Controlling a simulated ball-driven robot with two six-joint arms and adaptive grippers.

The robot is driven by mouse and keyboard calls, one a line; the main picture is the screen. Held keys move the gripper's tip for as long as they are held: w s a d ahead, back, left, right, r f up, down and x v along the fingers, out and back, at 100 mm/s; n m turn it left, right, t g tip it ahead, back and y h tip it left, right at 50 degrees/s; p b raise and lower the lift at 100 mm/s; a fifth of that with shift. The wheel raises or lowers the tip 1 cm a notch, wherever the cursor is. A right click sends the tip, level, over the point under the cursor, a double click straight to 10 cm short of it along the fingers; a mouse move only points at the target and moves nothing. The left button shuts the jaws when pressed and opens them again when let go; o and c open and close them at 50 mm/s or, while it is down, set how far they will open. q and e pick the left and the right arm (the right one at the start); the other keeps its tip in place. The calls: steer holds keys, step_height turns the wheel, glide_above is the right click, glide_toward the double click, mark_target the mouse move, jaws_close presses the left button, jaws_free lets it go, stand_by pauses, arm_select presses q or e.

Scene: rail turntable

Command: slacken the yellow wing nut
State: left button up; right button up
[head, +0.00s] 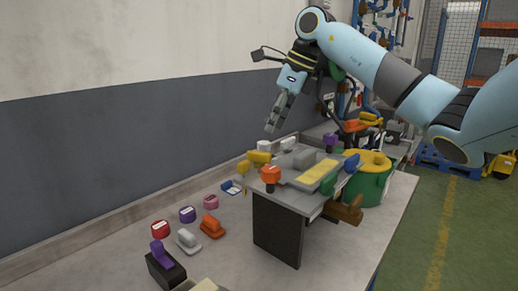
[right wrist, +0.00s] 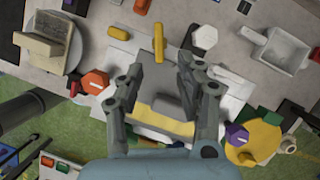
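The yellow wing nut (head: 258,157) appears as a yellow bar at the back edge of the grey raised fixture (head: 306,205). In the right wrist view the bar (right wrist: 158,42) lies just beyond my fingertips, roughly in line with the gap between them. A second yellow piece (head: 243,168) is close by, and it also shows in the right wrist view (right wrist: 118,32). My right gripper (head: 272,128) is above the fixture, pointing down, apart from the nut. In the right wrist view its fingers (right wrist: 160,72) are spread with nothing between them. My left gripper is not in view.
An orange knob (head: 270,175) and a white knob (head: 263,145) flank the nut closely. A green drum with a yellow top (head: 370,185) stands to the right. Coloured handles, including an orange one (head: 212,228), lie on the table at front left. A wall runs behind the table.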

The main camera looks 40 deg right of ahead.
mark_target(260, 152)
steer(key=p+x, duration=0.1)
steer(key=x, duration=0.7)
steer(key=shift+w+a+f+p, duration=0.1)
steer(key=shift+f+p, duration=0.15)
steer(key=shift+p, duration=0.1)
steer(key=shift+c, duration=0.3)
jaws_close()
